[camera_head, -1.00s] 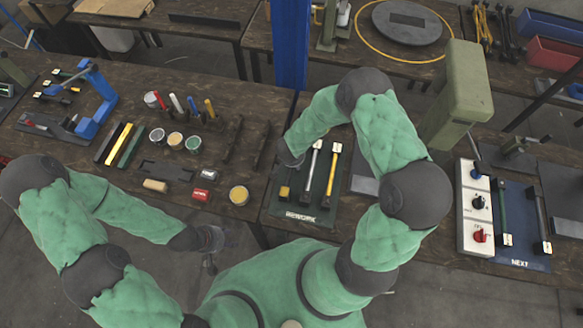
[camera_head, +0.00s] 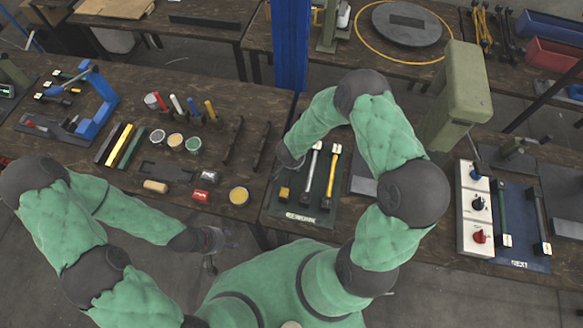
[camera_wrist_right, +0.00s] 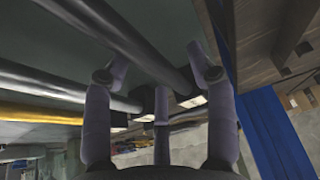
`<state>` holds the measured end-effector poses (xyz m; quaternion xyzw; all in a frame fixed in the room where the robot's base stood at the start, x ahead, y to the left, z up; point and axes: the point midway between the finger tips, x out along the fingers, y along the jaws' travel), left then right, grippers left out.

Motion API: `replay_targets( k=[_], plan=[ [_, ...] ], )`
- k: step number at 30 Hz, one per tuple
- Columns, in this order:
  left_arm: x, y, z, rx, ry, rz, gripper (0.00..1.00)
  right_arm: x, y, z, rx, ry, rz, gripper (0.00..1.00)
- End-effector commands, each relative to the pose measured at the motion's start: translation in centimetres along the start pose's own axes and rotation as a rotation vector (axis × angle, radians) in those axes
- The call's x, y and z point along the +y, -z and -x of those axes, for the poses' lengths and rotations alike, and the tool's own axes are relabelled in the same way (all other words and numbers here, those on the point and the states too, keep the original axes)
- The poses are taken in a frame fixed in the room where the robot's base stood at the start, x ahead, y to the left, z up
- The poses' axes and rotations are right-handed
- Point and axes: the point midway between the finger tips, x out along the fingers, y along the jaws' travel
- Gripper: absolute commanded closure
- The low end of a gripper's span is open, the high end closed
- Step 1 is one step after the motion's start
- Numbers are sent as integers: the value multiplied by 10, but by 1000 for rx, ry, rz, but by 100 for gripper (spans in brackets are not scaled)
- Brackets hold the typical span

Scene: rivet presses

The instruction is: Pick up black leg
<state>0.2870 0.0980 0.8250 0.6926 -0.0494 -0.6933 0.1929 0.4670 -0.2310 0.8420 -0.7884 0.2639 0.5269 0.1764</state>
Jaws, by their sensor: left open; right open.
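A black leg (camera_wrist_right: 137,45) with a pale end block runs diagonally through the right wrist view, passing between the open fingers of my right gripper (camera_wrist_right: 160,85); contact cannot be told. In the head view my right gripper (camera_head: 286,165) is low at the left edge of the green REWORK mat (camera_head: 325,212), and its fingers are mostly hidden by the hand. A grey leg (camera_head: 311,172) and a yellow leg (camera_head: 332,172) lie beside it on the mat. My left gripper (camera_head: 222,240) is open and empty in front of the bench edge.
Two dark bars (camera_head: 232,141) lie on the bench left of the mat. Cans, markers and a blue clamp press (camera_head: 97,105) stand further left. A green press (camera_head: 458,95) and a white switch box (camera_head: 472,208) stand right. Another dark leg (camera_head: 539,222) lies on the NEXT mat.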

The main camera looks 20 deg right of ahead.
Motion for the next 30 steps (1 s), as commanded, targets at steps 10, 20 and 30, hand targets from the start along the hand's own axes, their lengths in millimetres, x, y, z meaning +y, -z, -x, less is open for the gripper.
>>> replay_targets(
  k=[10,20,30],
  plan=[
    [0,0,0,0,0,0,56,0,0,0,0,0,0,100],
    [0,0,0,0,0,0,56,0,1,1,1,0,-1,100],
    [4,0,10,0,0,0,56,-1,14,31,2,1,-1,100]
  ],
)
